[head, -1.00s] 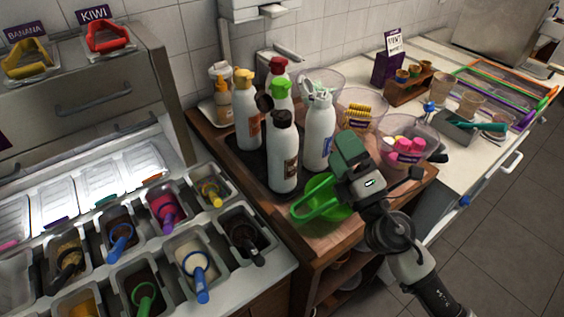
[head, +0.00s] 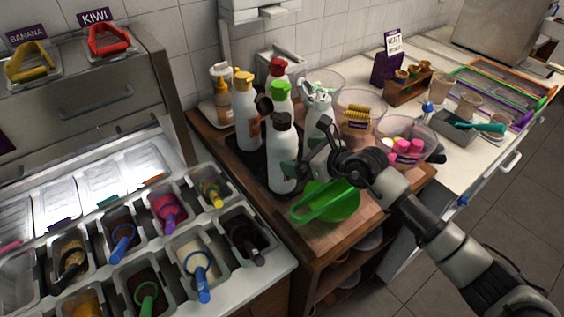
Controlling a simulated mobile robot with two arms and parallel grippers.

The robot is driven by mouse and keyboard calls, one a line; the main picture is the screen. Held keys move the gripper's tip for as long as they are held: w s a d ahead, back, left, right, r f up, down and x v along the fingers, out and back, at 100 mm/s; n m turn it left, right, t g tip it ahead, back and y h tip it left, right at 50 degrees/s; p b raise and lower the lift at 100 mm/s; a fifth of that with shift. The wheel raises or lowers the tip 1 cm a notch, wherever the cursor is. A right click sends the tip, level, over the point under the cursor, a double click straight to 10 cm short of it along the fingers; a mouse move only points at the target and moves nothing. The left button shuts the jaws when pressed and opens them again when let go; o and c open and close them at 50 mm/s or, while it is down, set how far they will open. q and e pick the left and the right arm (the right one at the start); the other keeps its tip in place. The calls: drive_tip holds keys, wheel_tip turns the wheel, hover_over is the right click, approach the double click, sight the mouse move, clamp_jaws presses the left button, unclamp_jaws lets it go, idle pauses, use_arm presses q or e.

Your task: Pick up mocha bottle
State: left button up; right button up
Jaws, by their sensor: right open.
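The front white bottle with a dark cap (head: 281,148) looks like the mocha bottle; it stands upright in the dark tray on the wooden cart, its label now mostly covered by my gripper. My right gripper (head: 304,160) reaches in from the right at the bottle's right side, low on its body. Its jaws are open, with one green finger pad overlapping the bottle's lower right. I cannot tell whether it touches the bottle. My left gripper is not in view.
A green scoop (head: 328,203) lies in front on the wooden board (head: 375,218). Clear bowls (head: 360,110) stand to the right; topping bins (head: 196,248) are at left.

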drive_tip(key=p+x, duration=0.1)
drive_tip(key=x, duration=0.3)
drive_tip(key=shift+w+a+f, duration=0.1)
drive_tip(key=shift+a, duration=0.35)
drive_tip(key=shift+c, duration=0.6)
drive_tip(key=c, duration=0.5)
drive_tip(key=shift+r, duration=0.3)
drive_tip(key=shift+c, duration=0.8)
drive_tip(key=shift+w, duration=0.1)
